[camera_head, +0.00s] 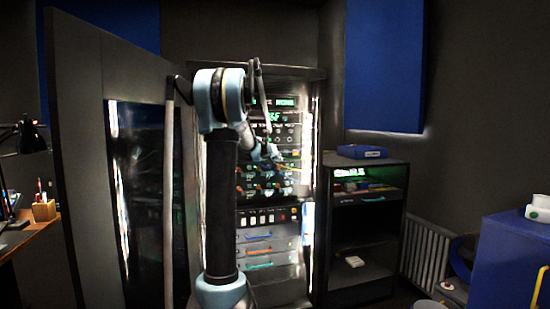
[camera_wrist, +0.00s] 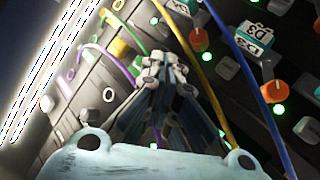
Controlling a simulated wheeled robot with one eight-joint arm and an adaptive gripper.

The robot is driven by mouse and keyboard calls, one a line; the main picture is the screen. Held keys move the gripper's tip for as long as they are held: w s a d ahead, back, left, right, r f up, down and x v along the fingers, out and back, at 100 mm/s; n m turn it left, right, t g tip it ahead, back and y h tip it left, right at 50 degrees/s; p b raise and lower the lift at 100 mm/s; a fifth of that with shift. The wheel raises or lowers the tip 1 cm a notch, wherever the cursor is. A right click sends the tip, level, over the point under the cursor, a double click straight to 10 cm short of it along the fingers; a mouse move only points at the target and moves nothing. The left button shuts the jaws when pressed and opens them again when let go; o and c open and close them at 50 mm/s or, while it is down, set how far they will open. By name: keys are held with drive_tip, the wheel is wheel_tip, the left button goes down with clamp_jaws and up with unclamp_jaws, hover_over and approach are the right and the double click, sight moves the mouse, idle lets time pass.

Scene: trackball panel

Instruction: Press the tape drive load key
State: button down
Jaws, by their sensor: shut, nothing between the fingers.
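My arm reaches up and over toward a tall open equipment rack (camera_head: 290,73). My gripper (camera_head: 273,153) is small in the head view, in front of the rack's patch panel. In the wrist view my gripper (camera_wrist: 165,65) has its fingers together and empty, pointing at a dark panel with knobs and cables. I cannot tell whether the fingertips touch the panel. A row of pale square keys (camera_head: 266,219) sits lower on the rack, below the gripper. I cannot tell which control is the tape drive load key; no label for it is readable.
Yellow, purple and blue cables cross the panel around my gripper, including a blue cable (camera_wrist: 250,75) at right. Orange knobs (camera_wrist: 199,40) and green lights surround it. The rack's open door (camera_head: 85,120) stands at left. A low black cabinet (camera_head: 376,168) stands at right.

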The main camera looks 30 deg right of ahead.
drive_tip(key=shift+w, duration=0.2)
drive_tip(key=shift+w+d, duration=0.1)
drive_tip(key=shift+w, duration=0.1)
drive_tip(key=shift+w+d, duration=0.1)
drive_tip(key=shift+w, duration=0.3)
idle(1.0)
drive_tip(key=shift+s, duration=0.1)
idle(0.3)
drive_tip(key=shift+s+a, duration=0.2)
drive_tip(key=shift+s, duration=0.55)
drive_tip(key=shift+s, duration=0.1)
drive_tip(key=s, duration=0.2)
drive_tip(key=s+a, duration=0.1)
drive_tip(key=s, duration=0.1)
drive_tip(key=shift+s+a, duration=0.1)
drive_tip(key=shift+s, duration=0.2)
idle(0.7)
